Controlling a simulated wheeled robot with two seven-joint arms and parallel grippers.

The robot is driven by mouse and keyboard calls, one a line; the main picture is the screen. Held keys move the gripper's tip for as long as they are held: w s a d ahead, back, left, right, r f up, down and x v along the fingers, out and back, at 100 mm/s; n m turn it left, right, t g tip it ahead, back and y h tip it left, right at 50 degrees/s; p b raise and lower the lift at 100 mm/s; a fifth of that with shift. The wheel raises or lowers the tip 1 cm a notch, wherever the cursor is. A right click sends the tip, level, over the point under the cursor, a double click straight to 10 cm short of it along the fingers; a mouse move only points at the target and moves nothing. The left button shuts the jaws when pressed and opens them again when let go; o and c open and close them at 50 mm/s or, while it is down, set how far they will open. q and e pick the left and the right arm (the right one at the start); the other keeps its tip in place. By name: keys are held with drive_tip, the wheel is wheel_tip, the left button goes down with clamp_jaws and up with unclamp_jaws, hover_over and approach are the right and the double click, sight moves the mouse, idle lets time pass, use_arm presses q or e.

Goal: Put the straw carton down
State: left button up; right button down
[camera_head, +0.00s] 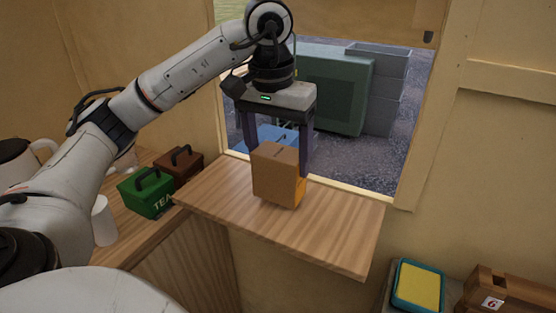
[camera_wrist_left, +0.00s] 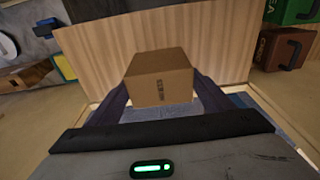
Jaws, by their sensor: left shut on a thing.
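The straw carton, a brown cardboard box (camera_head: 275,175), is between the fingers of my left gripper (camera_head: 278,162) above the wooden counter (camera_head: 335,225) at the hatch. The gripper points down and is shut on the carton. An orange patch shows at the carton's lower right; I cannot tell if it belongs to the carton. I cannot tell if the carton's base touches the counter. In the left wrist view the carton (camera_wrist_left: 160,75) sits between the two dark fingers, with the wood grain of the counter (camera_wrist_left: 225,45) beyond it. My right gripper is not in view.
A green tea tin (camera_head: 147,195), a brown tin (camera_head: 184,168) and a white mug (camera_head: 104,222) stand on the left worktop. A yellow-and-blue pad (camera_head: 418,286) and a wooden box marked 6 (camera_head: 515,300) are at lower right. The counter's right part is clear.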

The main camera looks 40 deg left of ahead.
use_arm(q)
drive_tip(key=shift+f, duration=0.65)
drive_tip(key=shift+f, duration=0.2)
drive_tip(key=o, duration=1.2)
